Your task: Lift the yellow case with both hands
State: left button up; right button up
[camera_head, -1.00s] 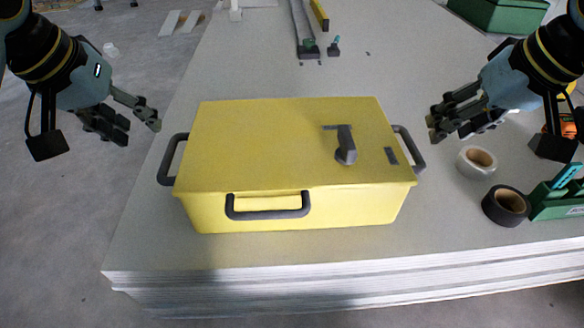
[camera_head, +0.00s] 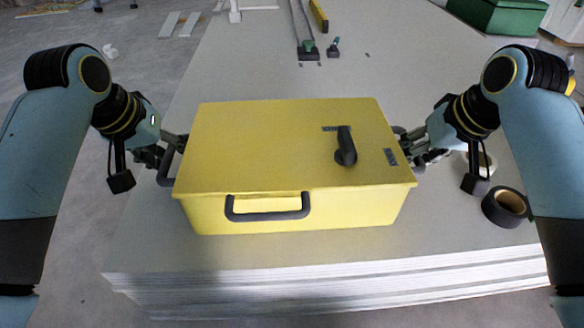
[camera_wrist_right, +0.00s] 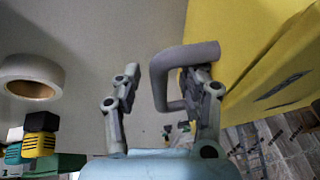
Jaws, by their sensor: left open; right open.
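The yellow case (camera_head: 270,145) lies flat on the pale stack of panels, with a dark front handle (camera_head: 268,207), a left side handle (camera_head: 166,168) and a grey knob on its lid. My left gripper (camera_head: 165,148) is open at the left handle; its fingers partly overlap the handle, so contact is unclear. My right gripper (camera_head: 418,146) is at the case's right side, with its fingertips partly hidden by the case. In the right wrist view my right gripper (camera_wrist_right: 168,88) is open, with the right side handle's (camera_wrist_right: 160,80) outer bar between its two fingers.
The panel stack (camera_head: 330,270) is clear in front of the case. A black tape roll (camera_head: 505,206) lies to the right, near my right arm; a white roll (camera_wrist_right: 30,77) shows in the wrist view. A clamp (camera_head: 307,48) and a green box (camera_head: 497,14) stand behind.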

pick_arm(q)
grip_shut()
pick_arm(e)
grip_shut()
